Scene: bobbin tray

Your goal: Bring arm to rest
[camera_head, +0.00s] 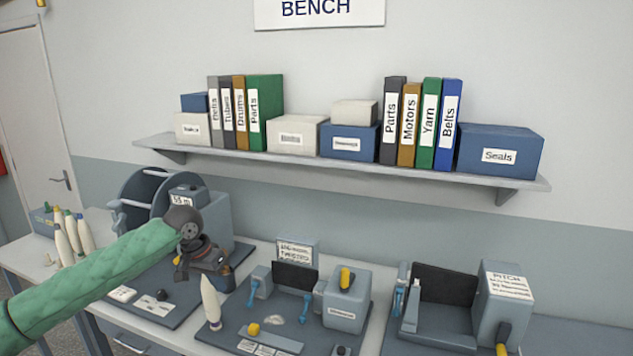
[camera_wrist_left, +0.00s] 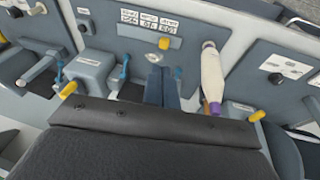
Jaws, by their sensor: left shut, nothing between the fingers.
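My left arm in its green sleeve comes in from the left in the head view. My left gripper (camera_head: 208,262) hangs over the left part of the bench, in front of the grey winding machine. In the left wrist view its fingers (camera_wrist_left: 164,88) are together, with nothing between them. A white bobbin with a purple base (camera_head: 211,303) stands upright on the middle station, below and just right of the gripper in the head view. It also shows in the left wrist view (camera_wrist_left: 212,77), right of the fingers and apart from them. My right gripper is not in view.
The middle station (camera_head: 220,335) holds blue-handled clamps and a yellow-knobbed block (camera_head: 347,300). A grey machine with a sign (camera_head: 505,300) stands at right. Several white bobbins (camera_head: 70,238) stand at far left. A shelf (camera_head: 350,169) with binders and boxes runs along the wall.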

